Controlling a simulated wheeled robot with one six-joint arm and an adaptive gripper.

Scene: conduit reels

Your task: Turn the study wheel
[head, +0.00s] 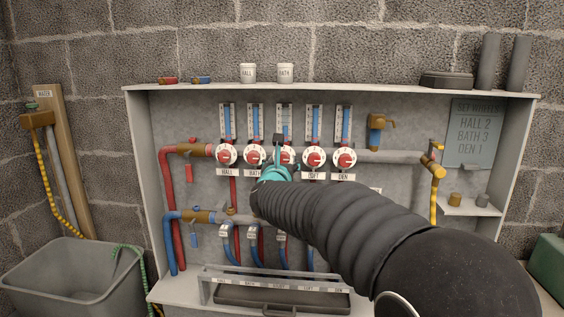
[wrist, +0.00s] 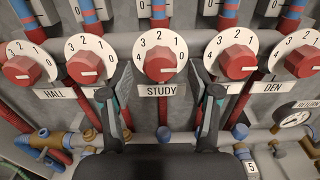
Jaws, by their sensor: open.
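The study wheel is a red knob on a white dial numbered 0 to 4, above the STUDY label (wrist: 160,90). It is in the middle of the wrist view (wrist: 160,64), with a pale mark low on its face. In the head view my gripper (head: 278,158) partly covers the study wheel (head: 289,154). My gripper also shows in the wrist view (wrist: 159,78), open, with one finger on each side of the knob. The fingers look clear of the knob; their depth relative to it is hard to tell.
Similar wheels stand close on both sides, including hall (head: 227,154), loft (head: 313,157) and den (head: 345,157). A grey sign (head: 473,134) reads HALL 2, BATH 3, DEN 1. Pipes and a gauge (wrist: 294,117) lie under the wheels.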

